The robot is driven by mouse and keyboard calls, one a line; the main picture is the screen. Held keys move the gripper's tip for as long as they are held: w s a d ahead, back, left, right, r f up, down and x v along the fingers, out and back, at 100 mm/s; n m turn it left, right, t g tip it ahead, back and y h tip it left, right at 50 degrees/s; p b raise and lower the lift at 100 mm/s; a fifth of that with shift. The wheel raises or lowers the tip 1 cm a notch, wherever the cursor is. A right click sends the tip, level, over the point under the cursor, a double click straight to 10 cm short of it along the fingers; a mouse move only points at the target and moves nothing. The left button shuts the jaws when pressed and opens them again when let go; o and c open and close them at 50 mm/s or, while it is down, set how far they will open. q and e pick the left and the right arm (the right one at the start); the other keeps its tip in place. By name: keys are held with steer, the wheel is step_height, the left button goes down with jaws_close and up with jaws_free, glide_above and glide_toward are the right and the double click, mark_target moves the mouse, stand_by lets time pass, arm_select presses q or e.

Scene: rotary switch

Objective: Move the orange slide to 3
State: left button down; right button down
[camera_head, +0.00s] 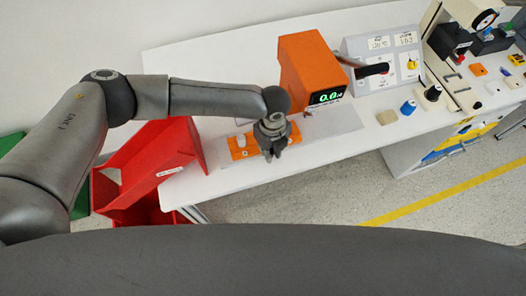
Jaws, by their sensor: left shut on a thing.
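The orange slide unit (238,152) lies on a light grey plate on the white table, with a small white part on its top left. My left gripper (272,153) is over the right half of the orange unit, pointing down. Its fingers are shut on a part of the unit that they hide. The digits on the unit are too small to read. An orange box (305,66) with a green display reading about 0.0 stands just behind. My right gripper is not in view.
A red bin (150,170) stands at the table's left end. A grey panel with a black handle (372,70) stands right of the orange box. Blue (408,107) and black knobs and several small parts fill the table's right side. The floor in front is clear.

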arm_select(q)
steer(key=d, duration=0.1)
steer(key=w+d, duration=0.1)
steer(key=shift+d, duration=0.3)
steer(key=shift+a, duration=0.1)
steer(key=c, duration=1.6)
jaws_free()
steer(key=shift+s, duration=0.1)
step_height(320, 180, up, 12)
steer(key=shift+r, duration=0.1)
